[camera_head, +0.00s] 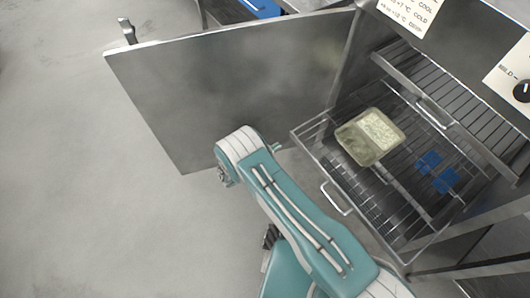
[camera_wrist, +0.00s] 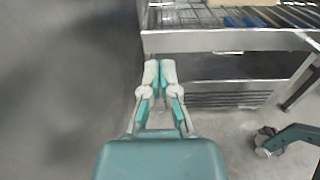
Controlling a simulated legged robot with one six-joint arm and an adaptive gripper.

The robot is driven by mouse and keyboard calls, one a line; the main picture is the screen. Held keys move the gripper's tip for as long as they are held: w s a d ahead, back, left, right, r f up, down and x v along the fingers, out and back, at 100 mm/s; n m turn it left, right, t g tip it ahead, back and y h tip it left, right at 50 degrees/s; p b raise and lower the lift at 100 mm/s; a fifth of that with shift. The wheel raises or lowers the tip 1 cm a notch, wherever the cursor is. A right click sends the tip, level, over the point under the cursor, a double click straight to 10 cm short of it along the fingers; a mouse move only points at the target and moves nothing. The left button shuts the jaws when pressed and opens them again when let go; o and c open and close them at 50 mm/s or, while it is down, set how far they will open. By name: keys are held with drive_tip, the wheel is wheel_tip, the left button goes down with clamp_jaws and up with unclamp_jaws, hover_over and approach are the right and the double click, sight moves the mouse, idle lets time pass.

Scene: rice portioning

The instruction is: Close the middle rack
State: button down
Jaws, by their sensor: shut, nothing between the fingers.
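A wire rack (camera_head: 348,185) is pulled out of the steel cabinet, and a handle (camera_head: 335,199) is on its front edge. Another rack (camera_head: 450,88) sits further in and higher, so the pulled-out one appears to be the middle rack. A tray of pale food, probably rice (camera_head: 371,136), and blue items (camera_head: 436,172) show on or through the pulled-out rack. My gripper (camera_wrist: 160,66) is shut and empty, its tips just below a steel front rail (camera_wrist: 230,41) in the wrist view; contact is unclear. In the head view my arm mostly hides it.
The cabinet door (camera_head: 235,85) stands wide open on the left, close to my arm. Labels (camera_head: 408,12) and a dark knob (camera_head: 523,90) are on the cabinet's upper front. The grey floor (camera_head: 80,200) on the left is clear.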

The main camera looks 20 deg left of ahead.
sight(293, 137)
drive_tip(key=x, duration=0.6)
drive_tip(key=shift+w, duration=0.1)
